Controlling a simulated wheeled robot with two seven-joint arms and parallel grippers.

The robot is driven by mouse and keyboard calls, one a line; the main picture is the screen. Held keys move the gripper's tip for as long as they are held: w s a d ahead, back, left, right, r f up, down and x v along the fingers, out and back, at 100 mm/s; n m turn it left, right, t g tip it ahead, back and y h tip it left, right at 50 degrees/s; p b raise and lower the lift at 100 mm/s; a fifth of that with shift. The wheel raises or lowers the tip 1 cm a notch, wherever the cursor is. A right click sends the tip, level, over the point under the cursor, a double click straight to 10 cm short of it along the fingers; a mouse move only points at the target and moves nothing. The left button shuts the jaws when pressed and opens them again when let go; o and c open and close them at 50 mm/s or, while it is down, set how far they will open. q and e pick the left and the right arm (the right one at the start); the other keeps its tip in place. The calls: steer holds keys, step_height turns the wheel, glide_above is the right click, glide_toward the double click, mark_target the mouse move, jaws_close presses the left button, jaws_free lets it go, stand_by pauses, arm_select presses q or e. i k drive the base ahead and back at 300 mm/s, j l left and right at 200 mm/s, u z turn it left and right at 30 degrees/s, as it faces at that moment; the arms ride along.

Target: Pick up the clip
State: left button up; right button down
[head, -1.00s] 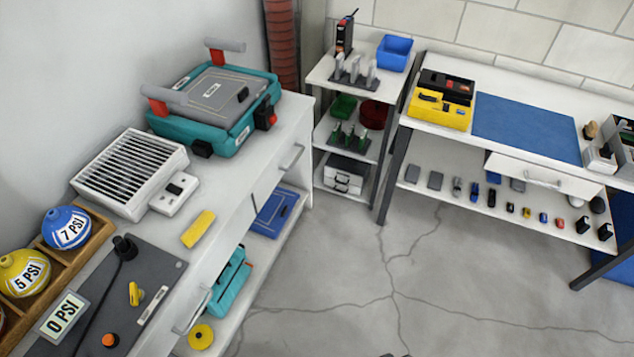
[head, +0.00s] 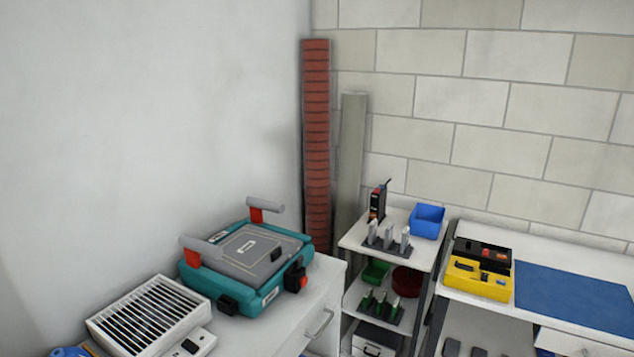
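I cannot make out for certain which thing is the clip. Small upright grey pieces (head: 388,238) stand in a dark holder on the top of the narrow shelf unit, and similar dark green-grey pieces (head: 381,304) stand on its middle shelf; I cannot tell whether any is a clip. A few dark items (head: 452,347) show at the bottom edge under the right-hand bench, cut off by the frame. Neither of my grippers is in view.
A teal case (head: 262,300) and a white vented box (head: 150,318) stand on the left counter. A blue bin (head: 427,221) is on the shelf unit. A yellow case (head: 478,282) and a blue mat (head: 575,300) lie on the right bench. A red column (head: 317,150) stands in the corner.

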mark_target(299, 262)
steer(key=i+l+u, duration=0.1)
steer(key=u, duration=0.35)
steer(key=i+l+u, duration=0.1)
steer(key=u, duration=0.3)
steer(key=i+l+u, duration=0.15)
steer(key=u, duration=0.3)
steer(key=i+l+u, duration=0.15)
steer(key=l, duration=0.3)
steer(key=i+l+u, duration=0.2)
steer(key=l, duration=0.2)
steer(key=l+u, duration=0.15)
steer(key=l, duration=0.3)
steer(key=l+u, duration=0.15)
steer(key=l, duration=0.35)
steer(key=i+l, duration=0.1)
steer(key=l, duration=0.45)
steer(key=i+l, duration=0.1)
steer(key=l, duration=0.4)
